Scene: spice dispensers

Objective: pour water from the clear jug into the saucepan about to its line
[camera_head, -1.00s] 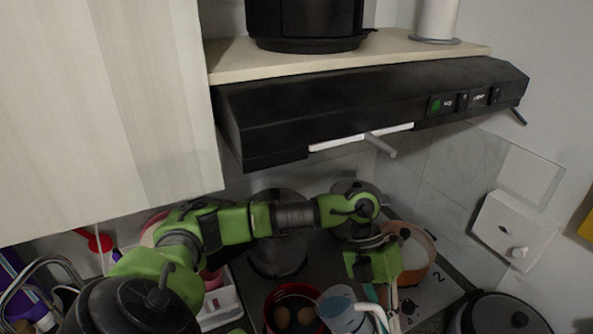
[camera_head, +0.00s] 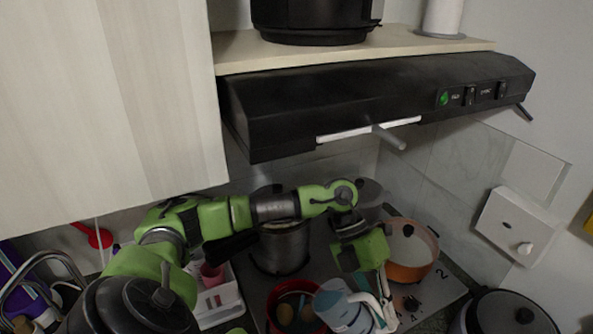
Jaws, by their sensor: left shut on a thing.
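My left gripper (camera_head: 383,292) points down over the front of the hob, shut on the white handle of the clear jug (camera_head: 338,308). The jug is pale, with some blue showing, and appears tilted left toward a red pot (camera_head: 271,312), its rim overlapping the pot's right edge in the picture. The red pot holds brown, egg-like things. I cannot make out a fill line or a stream of water. The jug's lower part is cut off by the picture edge. My right gripper is not in view.
An orange pan (camera_head: 416,270) stands right of my gripper. A tall steel pot (camera_head: 282,248) stands behind the red pot. A black range hood (camera_head: 370,95) hangs above the hob. A dark lidded pot (camera_head: 505,315) is at the lower right, and a white tray (camera_head: 218,300) at the left.

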